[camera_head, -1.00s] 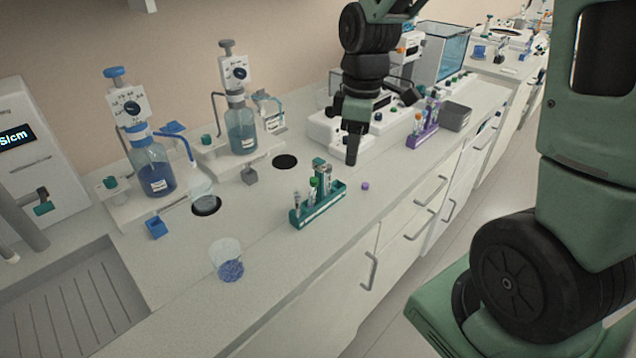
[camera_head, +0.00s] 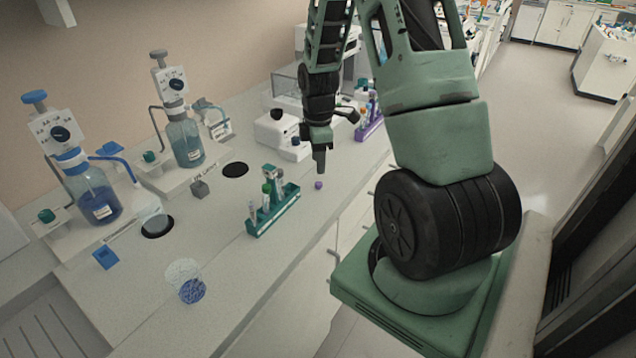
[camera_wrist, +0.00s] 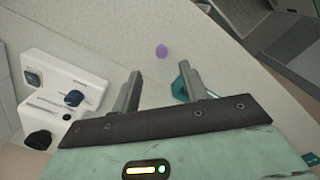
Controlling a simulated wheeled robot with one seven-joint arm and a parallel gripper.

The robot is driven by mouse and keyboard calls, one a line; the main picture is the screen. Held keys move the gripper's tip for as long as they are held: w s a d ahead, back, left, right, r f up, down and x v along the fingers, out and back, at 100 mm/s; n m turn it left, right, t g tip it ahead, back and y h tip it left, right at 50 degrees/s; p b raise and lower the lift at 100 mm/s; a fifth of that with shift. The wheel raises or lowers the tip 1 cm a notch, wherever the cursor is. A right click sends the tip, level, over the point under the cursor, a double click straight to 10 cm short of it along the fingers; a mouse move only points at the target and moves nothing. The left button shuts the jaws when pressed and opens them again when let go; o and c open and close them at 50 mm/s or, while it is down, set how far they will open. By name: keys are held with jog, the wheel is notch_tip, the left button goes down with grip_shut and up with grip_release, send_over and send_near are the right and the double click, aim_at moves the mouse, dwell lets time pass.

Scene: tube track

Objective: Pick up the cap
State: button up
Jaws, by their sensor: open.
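The cap is a small purple piece (camera_head: 318,185) lying on the pale bench top, to the right of the green tube rack (camera_head: 273,212). My gripper (camera_head: 319,160) is above the bench, pointing down, just above the cap in the head view. In the wrist view, the purple cap (camera_wrist: 162,51) lies beyond the two grey fingertips (camera_wrist: 162,78), roughly midway between them sideways. The fingers are apart with nothing between them. Part of a teal object (camera_wrist: 181,90), likely the rack, shows beside and behind the right finger.
A purple tube rack (camera_head: 370,122) and a white device (camera_head: 280,131) stand farther back. Dispenser bottles (camera_head: 97,195) stand at the left, and a clear beaker with blue contents (camera_head: 190,285) stands nearer. The bench's front edge runs close to the cap.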

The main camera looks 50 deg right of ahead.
aim_at(319, 183)
jog(key=shift+s+a+f+p, duration=0.1)
jog(key=shift+f+p, duration=0.5)
jog(key=shift+f, duration=1.2)
jog(key=shift+s+f+p, duration=0.1)
jog(key=shift+f+p, duration=0.45)
jog(key=shift+f, duration=1.2)
jog(key=c, duration=0.8)
